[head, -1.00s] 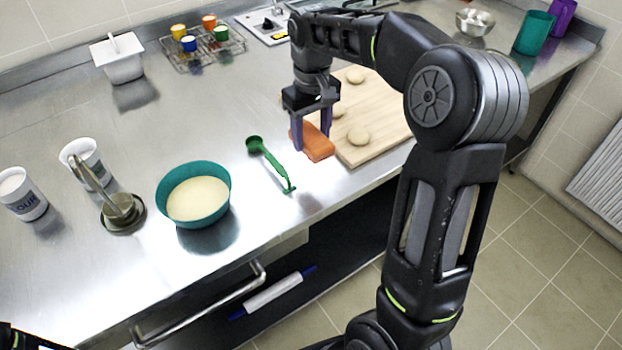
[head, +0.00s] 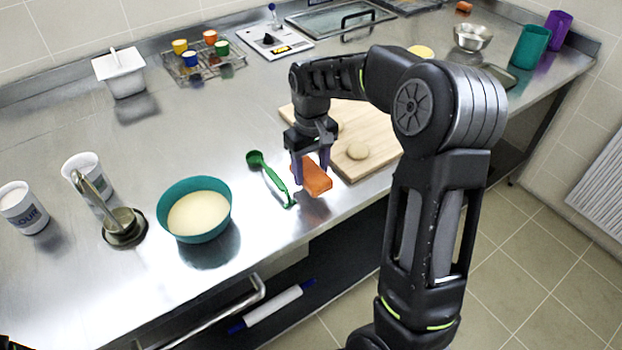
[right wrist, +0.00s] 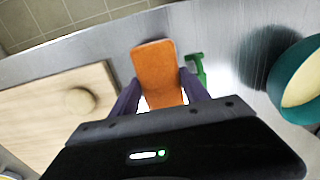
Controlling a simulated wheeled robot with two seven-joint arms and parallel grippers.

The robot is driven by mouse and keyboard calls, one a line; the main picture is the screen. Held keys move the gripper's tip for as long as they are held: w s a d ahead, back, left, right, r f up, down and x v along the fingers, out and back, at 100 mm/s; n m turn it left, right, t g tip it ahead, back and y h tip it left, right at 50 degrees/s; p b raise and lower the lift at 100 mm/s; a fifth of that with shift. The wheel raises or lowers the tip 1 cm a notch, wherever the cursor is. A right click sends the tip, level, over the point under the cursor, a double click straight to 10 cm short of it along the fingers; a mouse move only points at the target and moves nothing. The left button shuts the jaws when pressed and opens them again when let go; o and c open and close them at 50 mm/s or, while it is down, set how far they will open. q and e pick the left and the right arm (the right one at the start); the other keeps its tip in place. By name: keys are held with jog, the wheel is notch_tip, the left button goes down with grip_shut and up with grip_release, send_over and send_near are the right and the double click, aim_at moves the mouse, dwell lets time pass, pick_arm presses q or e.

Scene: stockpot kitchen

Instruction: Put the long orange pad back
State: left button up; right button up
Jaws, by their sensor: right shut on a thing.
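The long orange pad (head: 315,179) is between the fingers of my right gripper (head: 311,170), which is shut on it. The pad is over the steel counter near its front edge, between the green spoon and the wooden board. I cannot tell whether it touches the counter. In the right wrist view the pad (right wrist: 155,62) sticks out beyond the fingertips of my right gripper (right wrist: 160,85). My left gripper is not in view.
The green spoon (head: 268,175) lies left of the pad, with a teal bowl (head: 194,210) further left. The wooden board (head: 375,130) with dough rounds is on the right, partly hidden by my arm. A wire rack (head: 205,62) holds small coloured cups behind. A steel bowl (head: 472,37) stands far right.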

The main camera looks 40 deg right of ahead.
aim_at(311, 181)
jog(key=shift+f+p, duration=0.3)
jog(key=shift+f, duration=1.55)
jog(key=shift+f, duration=0.1)
jog(key=o, duration=1.3)
notch_tip(311, 181, up, 12)
jog(key=shift+r+b, duration=0.15)
jog(key=shift+b, duration=0.45)
